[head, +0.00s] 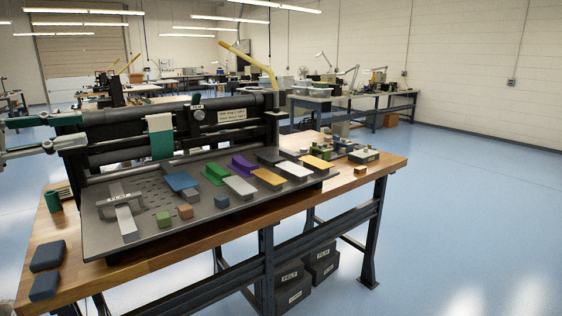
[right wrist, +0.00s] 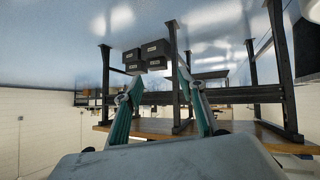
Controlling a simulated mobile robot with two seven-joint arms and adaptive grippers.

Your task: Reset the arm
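My left gripper (head: 85,130) comes in from the left in the head view. Its two fingers are apart, near the left end of a black roller press (head: 190,128). I cannot tell whether they touch it, and I see nothing held between them. A bent yellow lever (head: 252,60) rises from the press's right end, well away from this gripper. My right gripper (right wrist: 160,72) shows only in the right wrist view. Its teal fingers are spread with nothing between them, and the view appears upside down.
The wooden bench (head: 370,170) holds a grey plate (head: 180,238) with several coloured pieces. Dark blue pads (head: 47,256) lie at its near left corner. Black boxes (head: 293,285) stand beneath. Open blue floor (head: 470,210) lies to the right.

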